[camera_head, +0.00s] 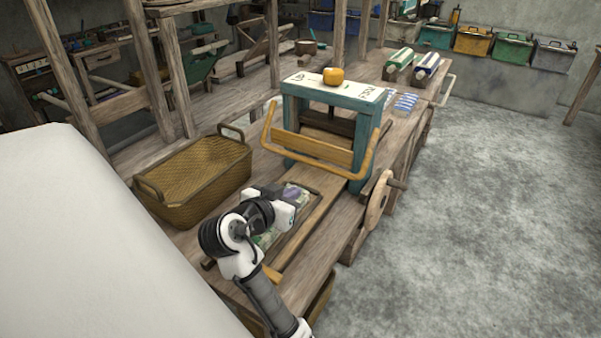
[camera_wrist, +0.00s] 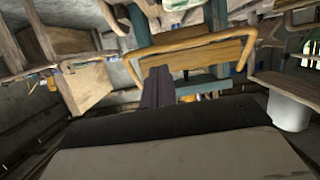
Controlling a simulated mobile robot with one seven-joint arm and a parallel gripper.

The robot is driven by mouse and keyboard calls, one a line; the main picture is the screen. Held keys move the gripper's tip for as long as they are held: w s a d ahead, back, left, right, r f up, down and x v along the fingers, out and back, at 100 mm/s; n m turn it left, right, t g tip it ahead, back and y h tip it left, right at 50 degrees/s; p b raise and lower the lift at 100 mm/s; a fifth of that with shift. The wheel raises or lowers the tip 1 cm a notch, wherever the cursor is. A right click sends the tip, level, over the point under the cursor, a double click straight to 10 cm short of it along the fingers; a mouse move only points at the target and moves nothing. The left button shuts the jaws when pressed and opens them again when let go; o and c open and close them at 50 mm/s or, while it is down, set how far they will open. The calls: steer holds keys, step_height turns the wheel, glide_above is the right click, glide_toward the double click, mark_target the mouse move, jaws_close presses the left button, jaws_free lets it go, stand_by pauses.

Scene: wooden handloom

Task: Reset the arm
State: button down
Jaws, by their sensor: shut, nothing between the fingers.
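My gripper (camera_head: 287,200) is above the front part of the wooden loom bench in the head view, with my arm bent up from the lower edge. Its fingers are small there and hard to make out. In the wrist view the dark fingers (camera_wrist: 158,80) are together, with nothing held. They point toward the yellow wooden bar (camera_wrist: 195,58) of the loom. In the head view this bar (camera_head: 318,150) hangs on the front of the teal loom frame (camera_head: 358,145), beyond the gripper and apart from it. A patterned cloth strip (camera_head: 265,240) lies partly hidden beneath my arm.
A woven basket (camera_head: 205,185) stands left of my arm on the bench. An orange round object (camera_head: 333,76) sits on the frame's white top board. A wooden crank wheel (camera_head: 378,200) sticks out at the bench's right side. The grey floor (camera_head: 480,230) to the right is clear.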

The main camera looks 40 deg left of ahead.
steer(key=shift+s, duration=0.35)
